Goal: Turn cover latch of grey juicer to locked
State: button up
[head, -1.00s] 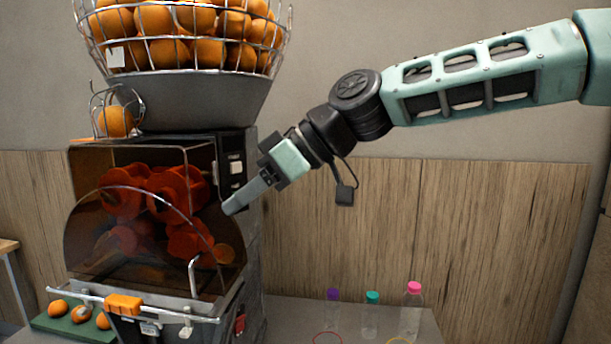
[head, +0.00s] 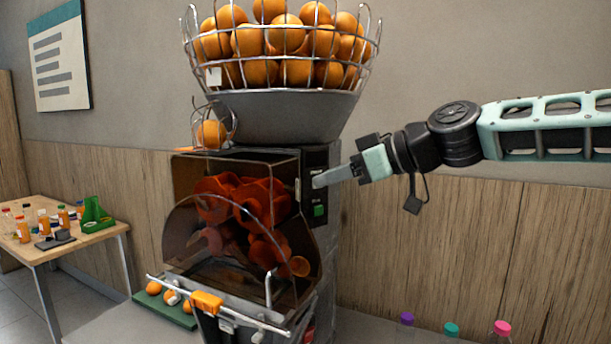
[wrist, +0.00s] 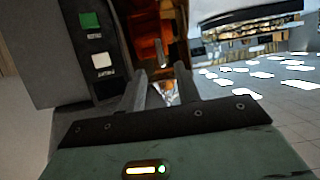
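The grey juicer (head: 335,230) stands in the middle of the head view, with its clear domed cover (head: 190,240) in front of red squeezing parts. A bent metal lever (head: 268,288), which may be the cover latch, stands upright at the cover's lower right. In the wrist view a slim metal piece (wrist: 162,52), perhaps the same lever, shows beyond the fingertips. My gripper (head: 317,182) is at the juicer's right side, in front of the button panel and above the lever. The wrist view shows its two fingers (wrist: 158,72) apart with nothing held between them.
A button panel with a green button (head: 318,210) is close to my fingers. A wire basket of oranges (head: 280,45) tops the juicer. Capped bottles (head: 452,330) stand at lower right. A wooden side table (head: 60,245) is at left.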

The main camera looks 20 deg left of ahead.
aim_at(300, 186)
jog(key=p+x, duration=0.1)
jog(key=x, duration=0.5)
jog(key=shift+f+p, duration=0.1)
jog(key=shift+p, duration=0.3)
grip_shut()
